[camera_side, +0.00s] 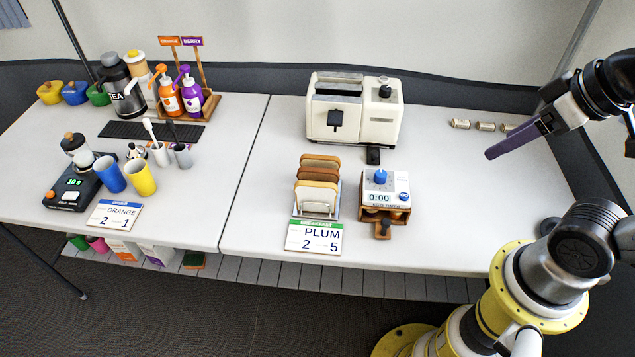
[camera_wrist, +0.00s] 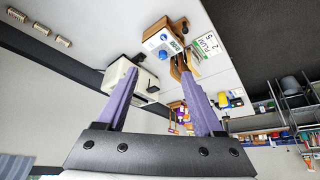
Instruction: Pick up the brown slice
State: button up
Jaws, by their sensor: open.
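Several bread slices stand upright in a rack (camera_side: 297,208) on the right table in the side view. The brown slices (camera_side: 321,161) are at the back, and paler slices (camera_side: 316,197) are in front. My gripper (camera_side: 492,153) is raised at the right, well apart from the rack. Its purple fingers are spread and empty in the wrist view (camera_wrist: 160,76). In that tilted view, the slices are partly hidden behind the timer box and a finger.
A cream toaster (camera_side: 352,108) stands behind the rack. A timer box (camera_side: 384,203) with a blue knob is right of it, and a PLUM card (camera_side: 314,236) is in front. Small cylinders (camera_side: 485,126) lie at the back right.

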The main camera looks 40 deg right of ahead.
dwell(0.3)
jog(key=c, duration=0.5)
jog(key=shift+c, duration=0.2)
